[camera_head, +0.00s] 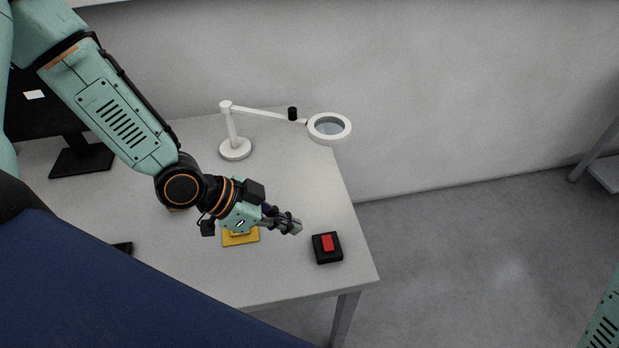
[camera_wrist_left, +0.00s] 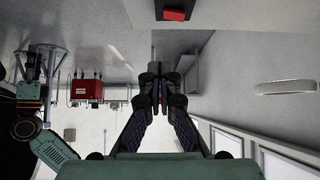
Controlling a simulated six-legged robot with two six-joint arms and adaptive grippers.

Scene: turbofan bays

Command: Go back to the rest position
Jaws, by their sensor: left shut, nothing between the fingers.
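My left gripper (camera_head: 292,227) reaches in from the left over the white table and is shut with nothing in it. Its fingertips are a little left of and above a black box with a red button (camera_head: 327,246) in the head view. In the left wrist view the closed fingers (camera_wrist_left: 162,85) point toward the top of the picture, and the red button (camera_wrist_left: 175,14) shows beyond them at the top edge. A piece of my other arm shows at the lower right of the head view, but its gripper is out of view.
The white table (camera_head: 290,275) holds a magnifier lamp (camera_head: 235,148), a yellow block (camera_head: 240,238) partly under my gripper, and a dark monitor (camera_head: 80,158) at the left. Open floor (camera_head: 470,250) lies right of the table. A red box (camera_wrist_left: 87,90) shows in the left wrist view.

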